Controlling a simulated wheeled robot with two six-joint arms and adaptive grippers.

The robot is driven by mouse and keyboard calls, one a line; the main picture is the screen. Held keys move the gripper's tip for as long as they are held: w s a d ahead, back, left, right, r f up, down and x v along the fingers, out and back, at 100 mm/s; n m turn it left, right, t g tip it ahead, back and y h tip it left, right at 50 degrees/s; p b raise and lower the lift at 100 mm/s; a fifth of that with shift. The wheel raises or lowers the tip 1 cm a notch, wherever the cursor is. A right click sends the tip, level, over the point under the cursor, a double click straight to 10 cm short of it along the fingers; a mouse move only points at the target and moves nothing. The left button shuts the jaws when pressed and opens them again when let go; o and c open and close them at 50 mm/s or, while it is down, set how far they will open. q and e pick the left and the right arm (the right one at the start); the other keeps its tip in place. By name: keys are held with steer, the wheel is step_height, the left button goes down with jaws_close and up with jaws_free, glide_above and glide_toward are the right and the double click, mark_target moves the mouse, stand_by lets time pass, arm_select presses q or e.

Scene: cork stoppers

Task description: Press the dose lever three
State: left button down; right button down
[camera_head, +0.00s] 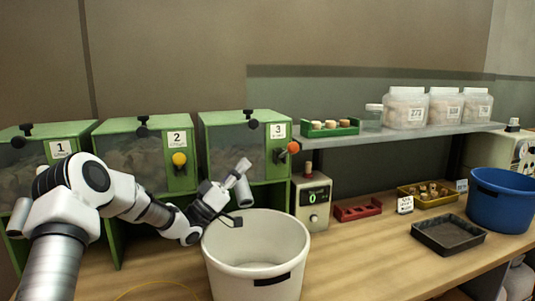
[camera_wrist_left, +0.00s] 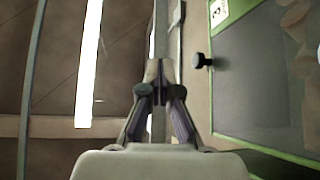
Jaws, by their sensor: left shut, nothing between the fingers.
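Dispenser three (camera_head: 230,140) is a green box with a clear front and a "3" label. Its dose lever (camera_head: 293,148) has an orange-red knob at the right of the front. My left gripper (camera_head: 236,221) is shut and empty, in front of dispenser three, lower and left of the knob, apart from it. In the left wrist view its closed fingers (camera_wrist_left: 160,78) touch nothing visible; the dispenser's clear front (camera_wrist_left: 265,75) and a black knob (camera_wrist_left: 201,61) show at the right. The lever is not clearly seen there. My right gripper is not in view.
A white bucket (camera_head: 257,246) stands just below the left gripper. A counter box (camera_head: 313,203) reading 0 stands right of it. Dispenser two (camera_head: 135,150) with a yellow knob (camera_head: 179,159) is to the left. A red tray (camera_head: 357,210), black tray (camera_head: 447,235) and blue bucket (camera_head: 503,200) are farther right.

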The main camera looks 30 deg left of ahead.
arm_select(q)
steer(key=w+d+r+p, duration=0.4)
steer(key=w+d, duration=0.2)
steer(key=w, duration=0.2)
steer(key=shift+w, duration=0.35)
steer(key=shift+d, duration=0.1)
steer(key=f+m+g+h+b, duration=0.1)
steer(key=m+b, duration=0.1)
steer(key=f+m+g+h+b, duration=0.1)
steer(key=f+m+h+b, duration=0.1)
steer(key=b, duration=0.1)
steer(key=s+d+f+m+g+h+b, duration=0.1)
steer(key=m+h+b, duration=0.1)
steer(key=m+b, duration=0.1)
steer(key=shift+f+g, duration=0.3)
steer(key=shift+f, duration=0.05)
steer(key=shift+r, duration=0.15)
step_height(320, 180, up, 10)
glide_above(295, 152)
steer(key=s+a, duration=0.3)
steer(key=shift+d, duration=0.1)
